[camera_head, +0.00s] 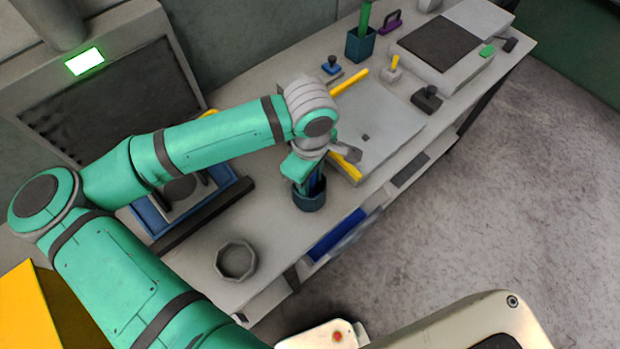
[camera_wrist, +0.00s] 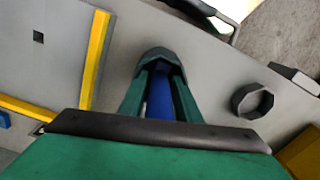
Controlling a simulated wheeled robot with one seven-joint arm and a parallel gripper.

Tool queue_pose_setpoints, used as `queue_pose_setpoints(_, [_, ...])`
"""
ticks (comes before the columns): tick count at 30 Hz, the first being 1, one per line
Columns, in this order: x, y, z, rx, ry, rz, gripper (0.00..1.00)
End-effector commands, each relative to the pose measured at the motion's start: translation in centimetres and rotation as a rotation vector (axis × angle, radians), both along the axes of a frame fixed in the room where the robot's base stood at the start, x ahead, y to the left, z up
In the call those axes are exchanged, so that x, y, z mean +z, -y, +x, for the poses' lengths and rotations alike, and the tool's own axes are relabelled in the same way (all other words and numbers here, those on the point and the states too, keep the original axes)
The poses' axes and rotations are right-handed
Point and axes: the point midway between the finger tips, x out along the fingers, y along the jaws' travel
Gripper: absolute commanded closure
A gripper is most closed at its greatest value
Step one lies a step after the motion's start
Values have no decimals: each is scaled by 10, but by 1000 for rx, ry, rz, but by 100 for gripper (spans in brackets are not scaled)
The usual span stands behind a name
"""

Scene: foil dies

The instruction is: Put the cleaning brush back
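The cleaning brush, as far as I can tell, is the blue shaft (camera_wrist: 160,103) between my gripper's fingers in the wrist view. My gripper (camera_wrist: 160,85) is shut on it, with a green finger on each side and little gap. The shaft points down at a dark teal cup (camera_wrist: 157,55). In the head view my gripper (camera_head: 310,180) is directly above this cup (camera_head: 309,202), near the bench's front edge. The brush's lower end is hidden by the cup and fingers, so I cannot tell how deep it is.
A grey octagonal ring (camera_head: 236,260) stands to the left on the bench. Behind my gripper is a grey plate (camera_head: 375,120) with yellow bars (camera_head: 350,82). A square teal holder (camera_head: 360,46) with a green piece stands at the back. A blue-framed fixture (camera_head: 150,218) is left.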

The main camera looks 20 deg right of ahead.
Motion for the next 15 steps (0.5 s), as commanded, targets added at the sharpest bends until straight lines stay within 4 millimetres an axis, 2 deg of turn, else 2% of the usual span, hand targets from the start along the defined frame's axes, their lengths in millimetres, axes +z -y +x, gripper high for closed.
queue_pose_setpoints(5, [20, 0, 1, -1, 4, 1, 70])
queue_pose_setpoints(15, [87, 0, 1, -1, 4, 1, 70])
